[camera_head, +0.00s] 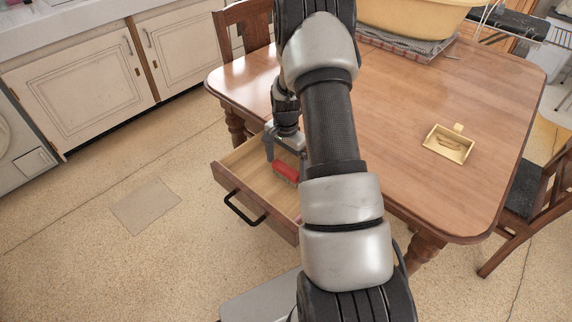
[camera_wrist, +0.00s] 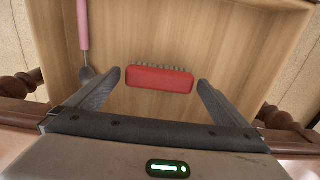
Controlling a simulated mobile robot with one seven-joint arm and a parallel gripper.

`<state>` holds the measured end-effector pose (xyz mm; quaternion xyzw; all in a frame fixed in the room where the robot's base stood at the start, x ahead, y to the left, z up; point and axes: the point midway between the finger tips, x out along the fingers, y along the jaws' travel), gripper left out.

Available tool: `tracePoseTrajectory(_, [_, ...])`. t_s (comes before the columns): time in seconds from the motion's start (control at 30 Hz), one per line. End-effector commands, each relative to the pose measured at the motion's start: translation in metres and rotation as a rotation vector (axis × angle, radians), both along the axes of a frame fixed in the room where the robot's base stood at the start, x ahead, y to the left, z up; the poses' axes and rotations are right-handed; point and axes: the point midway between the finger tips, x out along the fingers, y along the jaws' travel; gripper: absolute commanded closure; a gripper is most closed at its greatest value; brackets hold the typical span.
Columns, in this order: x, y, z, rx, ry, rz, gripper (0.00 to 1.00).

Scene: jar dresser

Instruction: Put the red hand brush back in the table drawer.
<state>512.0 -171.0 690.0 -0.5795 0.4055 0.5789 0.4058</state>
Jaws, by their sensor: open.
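The red hand brush (camera_head: 286,172) is in the open table drawer (camera_head: 240,187), partly hidden behind my arm in the head view. In the wrist view the red brush (camera_wrist: 160,79) lies over the pale wooden drawer floor (camera_wrist: 190,35), its bristles toward the top of the picture. My gripper (camera_head: 283,156) is at the drawer. In the wrist view its two fingers (camera_wrist: 158,85) are apart, one on each side of the brush, with a gap at both ends. I cannot tell whether the brush rests fully on the floor.
A pink-handled tool (camera_wrist: 83,35) lies along the drawer's left side in the wrist view. The drawer's black handle (camera_head: 243,208) faces the open floor. On the wooden table (camera_head: 420,110) are a small yellow box (camera_head: 448,145) and a large yellow basin (camera_head: 415,15).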

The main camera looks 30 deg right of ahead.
Motion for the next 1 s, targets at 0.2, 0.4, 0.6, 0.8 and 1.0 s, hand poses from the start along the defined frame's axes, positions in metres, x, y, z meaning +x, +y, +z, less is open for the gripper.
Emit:
tracePoseTrajectory(0.2, [0.001,0.000,0.028,-0.002,-0.003,0.000,0.00])
tracePoseTrajectory(0.4, [0.001,0.000,0.072,-0.001,-0.004,0.000,0.00])
tracePoseTrajectory(0.6, [0.000,0.000,0.107,-0.002,-0.002,0.000,0.00])
tracePoseTrajectory(0.8, [0.000,0.002,0.127,-0.001,-0.005,0.010,0.00])
tracePoseTrajectory(1.0, [-0.012,0.033,0.202,-0.026,-0.079,0.177,0.00])
